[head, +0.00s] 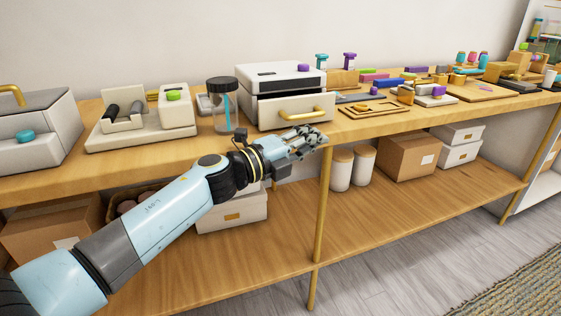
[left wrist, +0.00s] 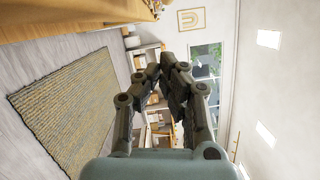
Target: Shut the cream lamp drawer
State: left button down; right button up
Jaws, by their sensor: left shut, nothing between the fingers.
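The cream lamp drawer (head: 266,111) has a gold bar handle (head: 300,115) and stands out from its cream housing (head: 247,84), so it is partly open. The housing has a dark panel and a purple knob on top. My left gripper (head: 320,139) is shut and empty. It is in front of the drawer and below the handle, near the table's front edge, apart from the handle. In the left wrist view its dark fingers (left wrist: 165,70) come together with nothing between them. The drawer does not show there. My right gripper is not in view.
A clear jar with a black lid (head: 224,108) stands close left of the drawer. A cream device with a green knob (head: 174,110) is further left. A wooden tray (head: 370,108) lies to the right. Boxes and canisters (head: 341,169) stand on the lower shelf.

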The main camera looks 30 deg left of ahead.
pick_arm(q)
jog(key=a+r+b+v, duration=0.1)
jog(key=v, duration=0.9)
jog(key=d+r+n+y+p, duration=0.5)
jog(key=d+n+y+p, duration=0.2)
jog(key=n+y+p, duration=0.35)
jog(key=w+a+f+b, duration=0.1)
jog(key=w+a, duration=0.1)
jog(key=w, duration=0.4)
jog(key=w+a+f+b, duration=0.2)
jog(key=w, duration=0.4)
jog(key=shift+g+h, duration=0.4)
jog(key=shift+h, duration=0.05)
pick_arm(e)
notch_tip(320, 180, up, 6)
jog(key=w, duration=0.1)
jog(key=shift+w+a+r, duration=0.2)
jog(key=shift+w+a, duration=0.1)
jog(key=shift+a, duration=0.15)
pick_arm(q)
jog(key=shift+m, duration=0.25)
